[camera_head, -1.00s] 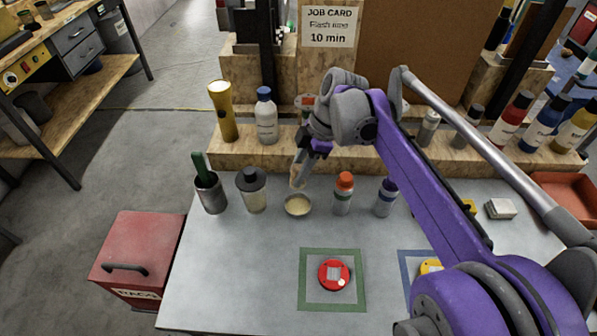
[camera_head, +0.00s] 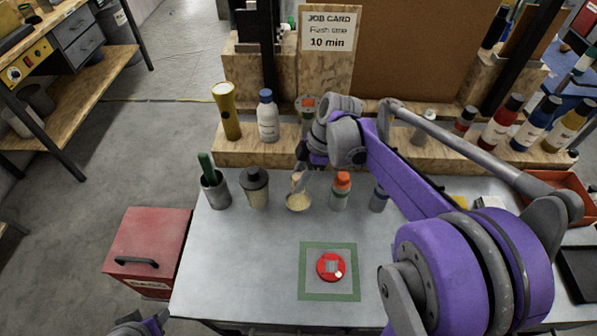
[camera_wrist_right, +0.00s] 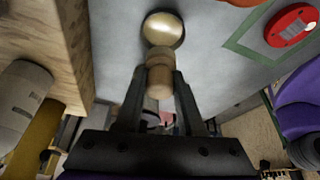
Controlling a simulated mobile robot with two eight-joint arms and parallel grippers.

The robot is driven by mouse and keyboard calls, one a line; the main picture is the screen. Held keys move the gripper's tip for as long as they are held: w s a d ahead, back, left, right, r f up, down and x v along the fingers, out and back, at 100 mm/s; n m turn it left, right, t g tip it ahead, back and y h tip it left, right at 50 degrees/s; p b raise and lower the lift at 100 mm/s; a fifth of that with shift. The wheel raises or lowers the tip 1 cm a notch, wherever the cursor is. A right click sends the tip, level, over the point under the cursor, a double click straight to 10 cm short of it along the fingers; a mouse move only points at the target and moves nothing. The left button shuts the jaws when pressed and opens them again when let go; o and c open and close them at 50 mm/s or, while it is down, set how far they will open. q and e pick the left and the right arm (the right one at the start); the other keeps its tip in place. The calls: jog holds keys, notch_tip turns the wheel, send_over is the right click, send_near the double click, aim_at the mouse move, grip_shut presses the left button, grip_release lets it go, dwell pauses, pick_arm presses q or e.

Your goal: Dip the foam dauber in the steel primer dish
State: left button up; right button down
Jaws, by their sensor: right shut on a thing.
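The steel primer dish (camera_head: 298,203), small and round with cream-coloured primer in it, stands on the grey bench top; it also shows in the right wrist view (camera_wrist_right: 163,22). My right gripper (camera_head: 299,170) is shut on the foam dauber (camera_head: 297,183), a pale tan cylinder pointing down. In the right wrist view the dauber (camera_wrist_right: 159,78) sits between the two dark fingers, and its far end overlaps the dish's near rim. The dauber's tip is at or just above the dish; I cannot tell whether it touches the primer. Of my left arm only a bit shows at the bottom edge.
A grey cup (camera_head: 215,190) with a green-handled tool and a dark-capped jar (camera_head: 255,188) stand left of the dish. An orange-capped bottle (camera_head: 340,191) stands close on its right. A red round object (camera_head: 330,267) lies in a green square in front. Bottles line the wooden ledge (camera_head: 240,158) behind.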

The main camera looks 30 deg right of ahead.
jog(key=shift+s+f+b, duration=0.15)
jog(key=shift+f+b, duration=0.3)
jog(key=shift+f, duration=0.45)
jog(key=shift+f+b, duration=1.2)
jog(key=shift+f, duration=0.7)
pick_arm(q)
jog(key=f, duration=0.1)
jog(key=s+f, duration=0.1)
jog(key=f, duration=0.2)
jog(key=shift+s+f, duration=0.25)
jog(key=shift+s, duration=0.05)
jog(key=shift+f+b, duration=0.3)
jog(key=shift+f, duration=0.05)
pick_arm(e)
jog(key=shift+f, duration=0.55)
pick_arm(q)
jog(key=shift+r, duration=0.1)
pick_arm(e)
jog(key=shift+r, duration=0.1)
jog(key=shift+r+p, duration=2.3)
jog(key=shift+r, duration=1.2)
pick_arm(q)
jog(key=r, duration=0.1)
jog(key=w+r, duration=0.1)
jog(key=r, duration=0.3)
jog(key=shift+w+r, duration=0.2)
jog(key=shift+w, duration=0.1)
pick_arm(e)
jog(key=shift+f, duration=0.1)
